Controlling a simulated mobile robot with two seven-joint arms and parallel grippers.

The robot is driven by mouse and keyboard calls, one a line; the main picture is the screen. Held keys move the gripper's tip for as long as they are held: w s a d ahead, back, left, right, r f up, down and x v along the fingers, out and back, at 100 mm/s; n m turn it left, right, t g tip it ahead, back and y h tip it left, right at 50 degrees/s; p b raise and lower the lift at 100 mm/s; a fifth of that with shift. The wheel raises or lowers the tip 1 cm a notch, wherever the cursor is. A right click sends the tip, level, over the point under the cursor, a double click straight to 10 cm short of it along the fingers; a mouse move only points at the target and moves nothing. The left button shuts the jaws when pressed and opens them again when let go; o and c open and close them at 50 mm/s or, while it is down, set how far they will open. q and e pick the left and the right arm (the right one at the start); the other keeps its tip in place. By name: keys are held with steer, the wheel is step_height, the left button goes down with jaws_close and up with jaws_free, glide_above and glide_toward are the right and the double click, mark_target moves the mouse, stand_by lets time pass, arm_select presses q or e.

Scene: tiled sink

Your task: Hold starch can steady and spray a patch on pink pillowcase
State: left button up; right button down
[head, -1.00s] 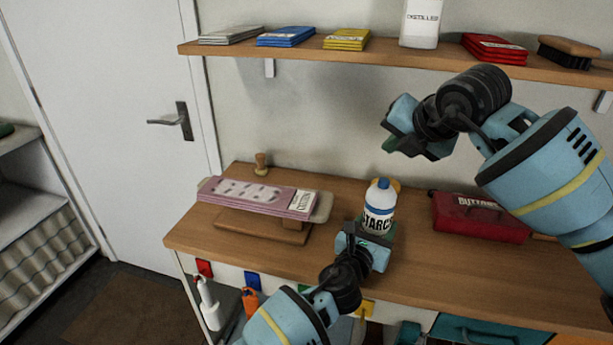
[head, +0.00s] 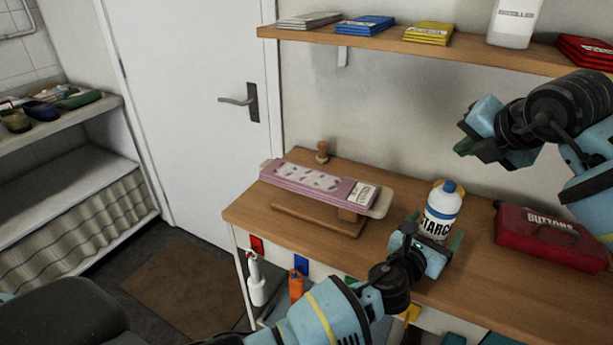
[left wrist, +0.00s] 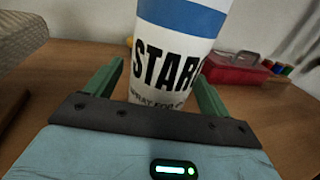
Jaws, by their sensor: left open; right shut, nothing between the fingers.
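The starch can (head: 441,212), white with a blue cap and black lettering, stands upright on the wooden counter. My left gripper (head: 438,243) is open, with its green fingers on either side of the can's lower body. In the left wrist view the can (left wrist: 175,60) stands between the two fingers (left wrist: 160,88); whether they touch it I cannot tell. The pink pillowcase (head: 312,184) lies folded with a pale pattern on a small ironing board (head: 379,204) left of the can. My right gripper (head: 466,138) is shut and empty, raised above the counter at the right.
A red buttons box (head: 548,238) sits right of the can. A wooden-handled stamp-like object (head: 322,152) stands behind the board. A shelf (head: 400,50) with folded cloths and a white bottle (head: 514,22) hangs above. The counter (head: 400,270) is bare between board and can.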

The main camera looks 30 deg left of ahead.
arm_select(q)
steer(key=v, duration=1.1)
steer(key=shift+s+a, duration=0.1)
steer(key=shift+s, duration=0.3)
